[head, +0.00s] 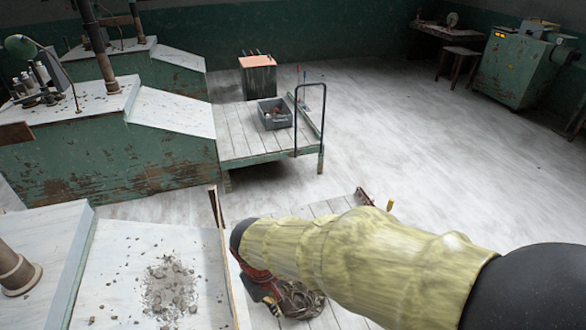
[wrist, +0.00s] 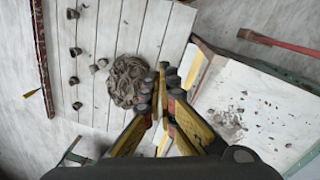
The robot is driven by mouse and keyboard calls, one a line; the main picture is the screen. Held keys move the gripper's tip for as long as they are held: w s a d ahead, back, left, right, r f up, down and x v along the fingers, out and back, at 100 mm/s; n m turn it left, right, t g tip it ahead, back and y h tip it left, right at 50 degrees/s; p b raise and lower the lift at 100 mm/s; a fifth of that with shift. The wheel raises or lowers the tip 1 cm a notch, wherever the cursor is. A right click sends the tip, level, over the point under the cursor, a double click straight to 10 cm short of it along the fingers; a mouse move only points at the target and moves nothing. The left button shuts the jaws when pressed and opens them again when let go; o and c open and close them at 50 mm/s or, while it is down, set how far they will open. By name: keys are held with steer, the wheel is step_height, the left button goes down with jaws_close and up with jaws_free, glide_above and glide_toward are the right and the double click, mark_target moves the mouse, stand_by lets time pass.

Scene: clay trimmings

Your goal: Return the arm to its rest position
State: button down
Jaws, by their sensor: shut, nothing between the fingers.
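My arm in a pale yellow sleeve (head: 370,262) reaches across the lower right of the head view. My gripper (wrist: 163,88) is shut and empty in the wrist view, its yellow and black fingers close together. The heap also shows beside the gripper in the head view (head: 300,299). I cannot tell the gap between fingers and heap.
A pale slab (head: 110,255) with clay crumbs (head: 170,285) lies left of my arm. Several small dark pieces (wrist: 75,52) lie on the platform. A cart (head: 235,135) with a grey crate (head: 275,121) stands behind. The floor (head: 400,140) at the back right is open.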

steer(key=s+d+r+m+t, duration=0.2)
steer(key=s+d+r+m, duration=0.1)
steer(key=d+r, duration=0.5)
steer(key=s+d+r+m+t+y, duration=0.1)
steer(key=s+d+r+m+t, duration=0.2)
steer(key=d+r, duration=0.6)
steer(key=s+d+m, duration=0.1)
steer(key=d, duration=0.5)
steer(key=shift+r, duration=0.25)
steer(key=shift+s+d, duration=0.1)
